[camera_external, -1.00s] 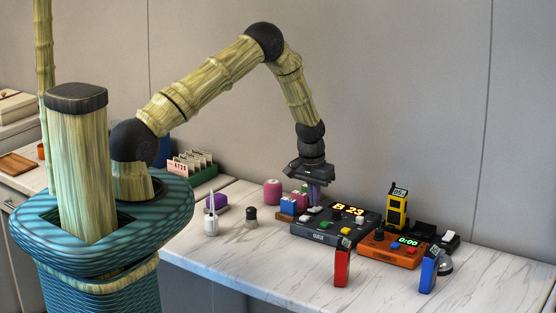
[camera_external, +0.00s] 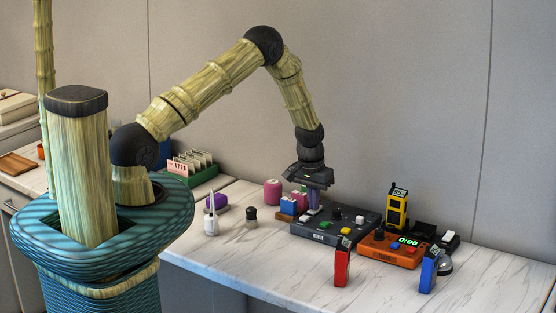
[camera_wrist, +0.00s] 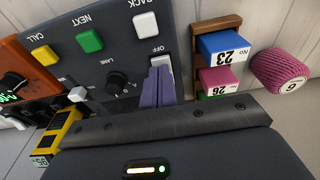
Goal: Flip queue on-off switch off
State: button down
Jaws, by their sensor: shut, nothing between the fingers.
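The dark grey queue console (camera_external: 322,229) lies on the marble counter, and it fills much of the wrist view (camera_wrist: 115,55). Its display is dark. The white on-off switch (camera_wrist: 161,62) is at the console's edge beside an "OFF" label, partly hidden by my fingers. My gripper (camera_external: 313,208) points down at the console's left back corner. Its purple fingers (camera_wrist: 158,86) are shut with nothing between them, and their tips are at the switch; whether they touch it I cannot tell.
White (camera_wrist: 145,25), green (camera_wrist: 88,41) and yellow (camera_wrist: 45,55) buttons and a black knob (camera_wrist: 115,88) are near my fingers. A wooden rack holds blue (camera_wrist: 224,44) and pink (camera_wrist: 218,80) blocks close by. An orange timer (camera_external: 392,254) stands right of the console.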

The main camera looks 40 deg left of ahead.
jog(key=shift+w+r, duration=0.1)
jog(key=shift+w, duration=0.45)
jog(key=shift+r+p, duration=0.3)
jog(key=shift+r, duration=0.25)
notch_tip(320, 180, up, 4)
jog(key=shift+w+f+p, duration=0.1)
jog(key=shift+f+p, duration=0.1)
jog(key=shift+p, duration=0.65)
jog(key=s+r+b, duration=0.2)
jog(key=s+r, duration=0.2)
jog(key=r, duration=0.4)
jog(key=shift+r, duration=0.2)
